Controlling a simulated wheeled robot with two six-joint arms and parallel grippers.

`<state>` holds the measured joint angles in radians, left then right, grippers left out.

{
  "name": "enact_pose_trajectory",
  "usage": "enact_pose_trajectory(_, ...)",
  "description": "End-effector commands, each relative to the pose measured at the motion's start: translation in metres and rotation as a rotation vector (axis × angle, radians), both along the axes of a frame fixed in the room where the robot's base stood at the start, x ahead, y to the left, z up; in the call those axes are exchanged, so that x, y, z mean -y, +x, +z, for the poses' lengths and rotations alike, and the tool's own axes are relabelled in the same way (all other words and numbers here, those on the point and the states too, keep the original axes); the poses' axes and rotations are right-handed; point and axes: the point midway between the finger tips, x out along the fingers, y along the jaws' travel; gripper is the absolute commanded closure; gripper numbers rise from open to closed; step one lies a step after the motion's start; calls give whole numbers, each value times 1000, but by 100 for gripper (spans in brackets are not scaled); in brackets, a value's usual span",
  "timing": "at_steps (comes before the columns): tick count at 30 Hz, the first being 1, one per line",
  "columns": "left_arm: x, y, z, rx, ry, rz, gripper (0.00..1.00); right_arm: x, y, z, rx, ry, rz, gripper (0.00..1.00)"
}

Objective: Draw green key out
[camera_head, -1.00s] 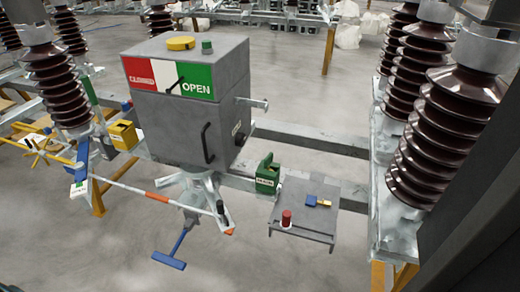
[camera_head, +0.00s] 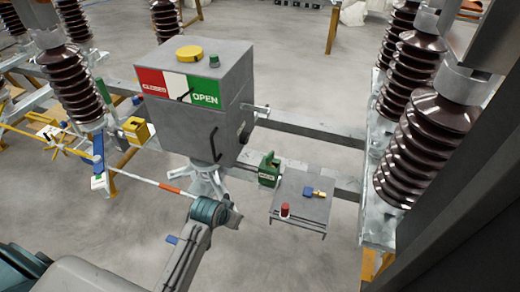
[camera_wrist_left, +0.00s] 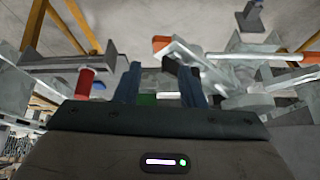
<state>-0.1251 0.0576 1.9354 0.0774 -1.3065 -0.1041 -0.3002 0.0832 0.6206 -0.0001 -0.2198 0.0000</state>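A green block with a handle-like top and a pale label (camera_head: 269,170) stands at the left edge of a small grey shelf (camera_head: 303,207). I cannot make out a separate key on it. In the left wrist view a green patch (camera_wrist_left: 147,99) shows between the fingers of my left gripper (camera_wrist_left: 160,85), partly hidden by the gripper body. The two dark blue fingers are apart, with nothing visibly clamped. I cannot tell the distance to the green patch. In the head view my left arm reaches in from below; its fingers are not clear. My right gripper is not seen.
A grey cabinet (camera_head: 190,115) marked OPEN, with a yellow disc and green knob (camera_head: 214,61) on top, stands left of the shelf. The shelf carries a red cylinder (camera_head: 285,210) and a blue-yellow piece (camera_head: 314,193). Brown ribbed insulators (camera_head: 425,135) stand at the right.

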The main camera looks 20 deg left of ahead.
Motion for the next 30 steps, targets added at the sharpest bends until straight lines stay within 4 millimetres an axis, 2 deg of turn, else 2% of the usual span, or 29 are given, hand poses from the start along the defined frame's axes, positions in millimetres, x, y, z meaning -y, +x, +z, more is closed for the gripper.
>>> enact_pose_trajectory(1,3,15,8,17,-8,-5,64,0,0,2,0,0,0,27)
enact_pose_trajectory(5,10,53,28,62,-21,-23,64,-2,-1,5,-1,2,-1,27)
enact_pose_trajectory(12,28,138,88,170,-55,-72,64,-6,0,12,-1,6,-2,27)
enact_pose_trajectory(15,34,162,108,202,-64,-89,64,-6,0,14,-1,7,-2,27)
enact_pose_trajectory(18,37,175,118,218,-68,-98,64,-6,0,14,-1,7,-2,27)
enact_pose_trajectory(23,40,187,111,221,-71,-101,64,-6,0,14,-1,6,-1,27)
enact_pose_trajectory(30,47,217,75,219,-70,-101,64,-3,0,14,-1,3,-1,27)
